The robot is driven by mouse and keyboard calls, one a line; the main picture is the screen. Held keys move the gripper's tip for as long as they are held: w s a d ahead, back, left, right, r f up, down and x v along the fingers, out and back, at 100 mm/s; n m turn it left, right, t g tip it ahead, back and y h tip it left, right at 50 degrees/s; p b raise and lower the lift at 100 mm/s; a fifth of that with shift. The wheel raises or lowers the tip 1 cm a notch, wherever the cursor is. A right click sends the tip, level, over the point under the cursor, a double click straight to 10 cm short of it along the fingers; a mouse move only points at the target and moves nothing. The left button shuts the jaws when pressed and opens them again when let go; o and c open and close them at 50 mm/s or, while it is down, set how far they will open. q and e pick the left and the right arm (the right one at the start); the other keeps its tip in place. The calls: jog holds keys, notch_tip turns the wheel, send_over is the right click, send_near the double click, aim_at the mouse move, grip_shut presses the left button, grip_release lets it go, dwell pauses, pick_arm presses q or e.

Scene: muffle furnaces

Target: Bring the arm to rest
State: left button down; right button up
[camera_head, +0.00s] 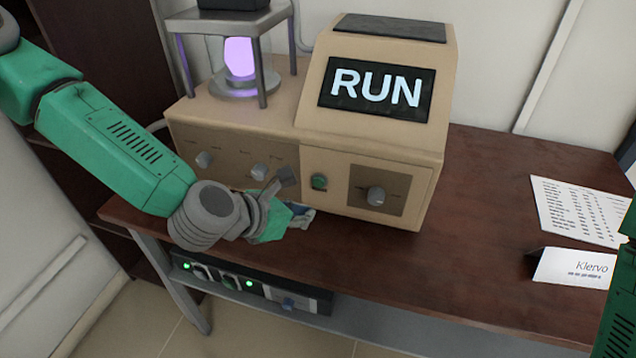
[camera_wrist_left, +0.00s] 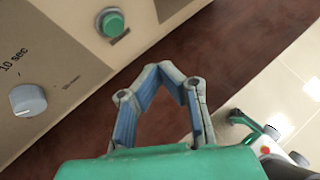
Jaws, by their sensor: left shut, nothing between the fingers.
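My left arm (camera_head: 115,140) is green and grey and reaches in from the left in the head view. Its gripper (camera_head: 300,216) is in front of the lower front of the tan machine (camera_head: 270,120), over the table's front part. In the left wrist view the gripper (camera_wrist_left: 167,68) has its fingertips together, with nothing between them. The green button (camera_wrist_left: 113,23) on the machine's front is beyond the fingers, apart from them; it also shows in the head view (camera_head: 319,182). A green part of my right arm (camera_head: 618,300) shows at the right edge; its gripper is out of frame.
The machine's screen (camera_head: 376,90) reads RUN, and a purple light (camera_head: 239,57) glows at its left. A printed sheet (camera_head: 580,208) and a name card (camera_head: 575,268) are at the right. A device (camera_head: 250,286) sits below.

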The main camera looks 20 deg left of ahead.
aim_at(306, 275)
dwell(0.7)
pick_arm(q)
jog(key=s+f+m+g, duration=0.1)
jog(key=s+f+m, duration=0.1)
jog(key=f, duration=0.1)
jog(key=s+f+m+b, duration=0.1)
jog(key=s+f+m, duration=0.1)
jog(key=f, duration=0.1)
jog(key=s+f+m+g+b, duration=0.1)
jog(key=s+f+m, duration=0.2)
jog(key=shift+s+d+f+g, duration=0.1)
jog(key=shift+f+g, duration=0.2)
jog(key=s+a+f+m+g+y+b, duration=0.3)
jog(key=s+a+f+m, duration=0.4)
jog(key=m, duration=0.4)
jog(key=s+a+f+m+g+y+b, duration=0.2)
jog(key=s+a+f+m, duration=0.5)
jog(key=s+m, duration=0.5)
notch_tip(306, 275, down, 2)
jog(key=shift+f+g+y+b, duration=0.2)
jog(key=shift+g+y+b, duration=0.2)
jog(key=shift+w, duration=0.2)
dwell(1.5)
